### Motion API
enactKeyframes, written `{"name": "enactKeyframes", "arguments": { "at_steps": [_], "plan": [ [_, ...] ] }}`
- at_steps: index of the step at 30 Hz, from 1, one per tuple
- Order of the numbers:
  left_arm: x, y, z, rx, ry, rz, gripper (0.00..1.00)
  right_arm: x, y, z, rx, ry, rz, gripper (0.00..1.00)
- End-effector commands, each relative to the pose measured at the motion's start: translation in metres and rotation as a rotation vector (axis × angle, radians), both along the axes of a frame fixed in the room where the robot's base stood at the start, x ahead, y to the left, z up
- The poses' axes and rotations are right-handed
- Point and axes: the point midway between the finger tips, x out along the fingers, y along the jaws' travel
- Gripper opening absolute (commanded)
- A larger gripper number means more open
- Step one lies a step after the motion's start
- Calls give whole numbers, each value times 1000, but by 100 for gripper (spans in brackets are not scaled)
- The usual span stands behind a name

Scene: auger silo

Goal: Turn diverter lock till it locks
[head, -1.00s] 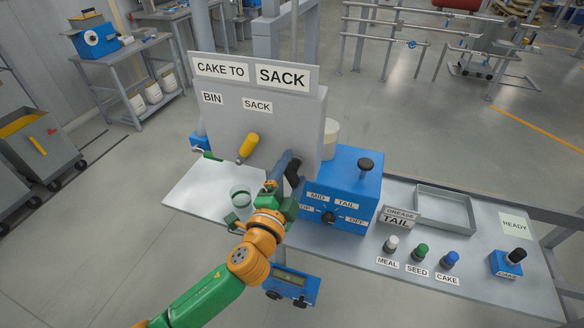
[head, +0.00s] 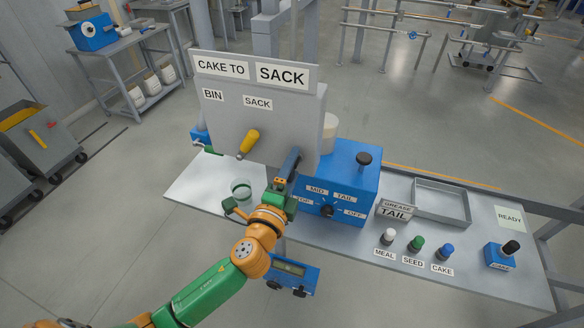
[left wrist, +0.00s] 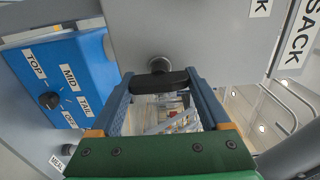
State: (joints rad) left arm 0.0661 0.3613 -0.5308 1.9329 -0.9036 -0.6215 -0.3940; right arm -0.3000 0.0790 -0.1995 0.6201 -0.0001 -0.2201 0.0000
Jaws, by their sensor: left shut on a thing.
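The diverter lock is a black bar knob (left wrist: 160,82) on a short round stem at the grey panel's face. In the left wrist view it lies across between the two blue-grey fingers of my left gripper (left wrist: 158,77), which is shut on it. In the head view the left gripper (head: 289,165) reaches the lower right of the grey panel (head: 285,125) and hides the knob. A yellow diverter handle (head: 249,142) sticks out of the panel, tilted, below the BIN and SACK labels. The sign above reads CAKE TO SACK (head: 253,72). My right gripper is out of view.
A blue box (head: 348,175) with a TOP/MID/TAIL/OFF dial stands right of my gripper. Push buttons (head: 415,244), a grey tray (head: 442,202) and a blue switch box (head: 500,257) sit along the bench.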

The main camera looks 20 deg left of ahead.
Motion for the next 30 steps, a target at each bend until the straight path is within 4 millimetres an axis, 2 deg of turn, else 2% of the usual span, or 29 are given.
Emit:
{"name": "enactKeyframes", "arguments": {
  "at_steps": [8,9,11,19,27,30],
  "plan": [
    [0,0,-1,5,3,0,24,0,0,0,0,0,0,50],
    [0,0,-2,5,3,0,83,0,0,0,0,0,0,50],
    [0,0,-2,4,3,0,99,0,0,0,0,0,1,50],
    [-5,0,-2,2,2,0,100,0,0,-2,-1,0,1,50],
    [-59,1,-6,2,5,-2,100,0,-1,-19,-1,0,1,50],
    [-69,2,-3,4,3,-1,100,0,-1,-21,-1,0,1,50]
  ]
}}
